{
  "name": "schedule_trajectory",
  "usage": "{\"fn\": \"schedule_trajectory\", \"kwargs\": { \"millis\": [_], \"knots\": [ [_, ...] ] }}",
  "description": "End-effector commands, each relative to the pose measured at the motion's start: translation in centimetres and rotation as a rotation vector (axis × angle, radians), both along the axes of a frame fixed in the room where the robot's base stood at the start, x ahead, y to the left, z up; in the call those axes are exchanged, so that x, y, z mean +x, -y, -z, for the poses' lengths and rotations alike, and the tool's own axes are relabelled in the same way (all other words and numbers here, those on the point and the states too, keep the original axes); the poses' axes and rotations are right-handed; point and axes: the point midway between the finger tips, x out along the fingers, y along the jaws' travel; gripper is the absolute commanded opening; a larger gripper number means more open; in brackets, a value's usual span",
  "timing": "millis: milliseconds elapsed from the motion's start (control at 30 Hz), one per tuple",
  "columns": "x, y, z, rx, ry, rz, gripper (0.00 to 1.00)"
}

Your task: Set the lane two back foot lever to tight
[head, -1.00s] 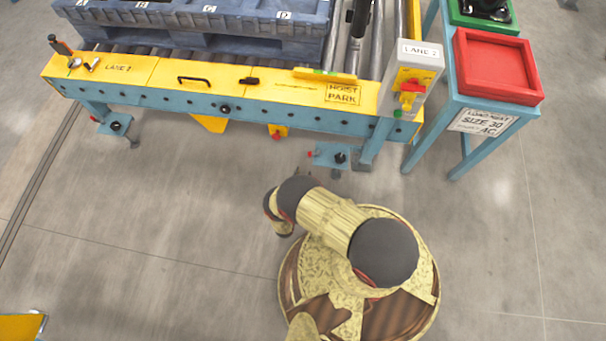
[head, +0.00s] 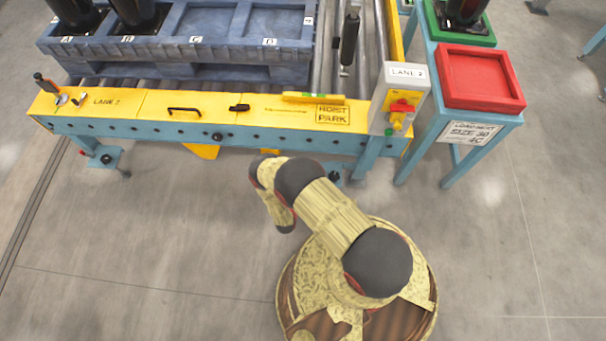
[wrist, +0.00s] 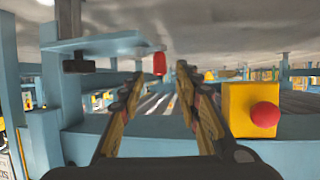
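In the wrist view, which looks upside down, my gripper (wrist: 159,72) is open, with its two fingers apart and nothing between them. A red lever tip (wrist: 160,63) shows just beyond and between the fingertips, apart from them. It sits at the end of a light blue foot plate (wrist: 105,43) with a dark foot part beside it. In the head view, my arm hides most of the right front foot (head: 335,177), and the gripper's fingers are hidden. The left front foot (head: 103,158) is visible. I cannot tell which foot is the back one.
A yellow block with a red ball knob (wrist: 265,115) is right of the fingers. The lane 2 conveyor (head: 200,128) carries a blue pallet (head: 180,52). A control box (head: 400,95) and a stand with a red tray (head: 480,80) are at right. The near floor is open.

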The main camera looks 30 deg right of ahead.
Motion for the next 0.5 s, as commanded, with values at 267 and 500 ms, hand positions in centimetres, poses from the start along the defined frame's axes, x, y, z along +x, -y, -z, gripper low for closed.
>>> {"fn": "schedule_trajectory", "kwargs": {
  "millis": [267, 500],
  "knots": [
    [2.7, 2.8, 1.9, 0.0, 0.001, 0.003, 0.33],
    [3.8, 3.6, 2.2, -0.001, 0.0, 0.0, 0.33]
  ]
}}
